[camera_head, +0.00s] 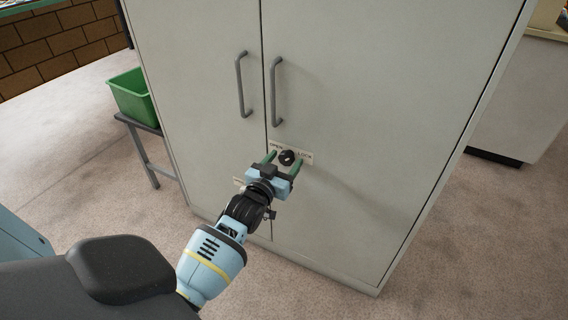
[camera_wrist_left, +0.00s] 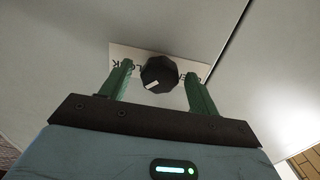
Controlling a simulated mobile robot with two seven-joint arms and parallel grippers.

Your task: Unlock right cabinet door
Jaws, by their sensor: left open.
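The right cabinet door (camera_head: 370,110) is shut. Low on it, near the seam, is a black round knob (camera_head: 288,157) on a white label plate (camera_head: 306,158) with OPEN at the left and LOCK at the right. In the left wrist view the knob (camera_wrist_left: 159,72) looks upside down, and its white mark points toward the LOCK side. My left gripper (camera_head: 285,160) is open, with its green fingers on either side of the knob. In the wrist view there are gaps between the fingers and the knob. My right gripper is out of view.
The left cabinet door (camera_head: 195,90) is shut too. Two grey bar handles (camera_head: 242,85) (camera_head: 277,92) stick out above the knob. A green bin (camera_head: 133,97) on a grey stand (camera_head: 146,150) is at the left. Carpet floor (camera_head: 500,230) is clear at the right.

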